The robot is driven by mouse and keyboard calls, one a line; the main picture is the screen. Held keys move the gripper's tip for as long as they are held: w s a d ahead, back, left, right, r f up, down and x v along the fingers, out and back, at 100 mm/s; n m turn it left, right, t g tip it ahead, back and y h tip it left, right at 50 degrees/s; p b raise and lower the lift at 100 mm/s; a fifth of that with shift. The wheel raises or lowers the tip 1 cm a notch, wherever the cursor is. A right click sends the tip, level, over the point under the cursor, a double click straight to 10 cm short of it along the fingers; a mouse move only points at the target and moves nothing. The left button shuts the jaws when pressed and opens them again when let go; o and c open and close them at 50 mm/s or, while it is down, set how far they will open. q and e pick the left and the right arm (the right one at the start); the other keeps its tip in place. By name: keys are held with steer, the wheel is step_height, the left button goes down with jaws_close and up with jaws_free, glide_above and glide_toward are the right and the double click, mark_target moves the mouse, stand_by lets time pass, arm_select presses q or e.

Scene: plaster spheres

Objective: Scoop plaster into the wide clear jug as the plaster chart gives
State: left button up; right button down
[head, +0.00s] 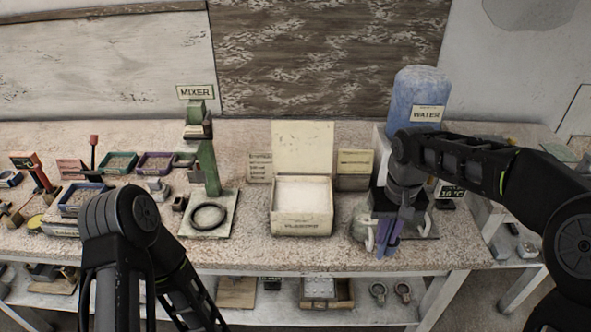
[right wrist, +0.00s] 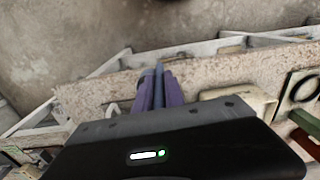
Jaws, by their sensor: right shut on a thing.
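The open plaster box (head: 302,222) stands mid-table, filled with white powder, its lid raised behind it. A small card with lines of print (head: 259,168) stands left of it and another card (head: 355,168) right of it; their print is too small to read. My right gripper (head: 385,245), with purple fingers, is low at the table's front edge, right of the box. It is shut at a clear jug (head: 361,222), which the fingers partly hide.
A blue water tank (head: 418,90) stands behind my right arm, with a small temperature display (head: 451,192) beside it. A green mixer (head: 205,160) stands left of the box. Several coloured trays (head: 119,164) crowd the left side. A lower shelf (head: 250,312) holds tools.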

steer(key=shift+m, duration=0.7)
steer(key=d+f+b, duration=0.1)
steer(key=d+f, duration=0.3)
steer(key=shift+r, duration=0.1)
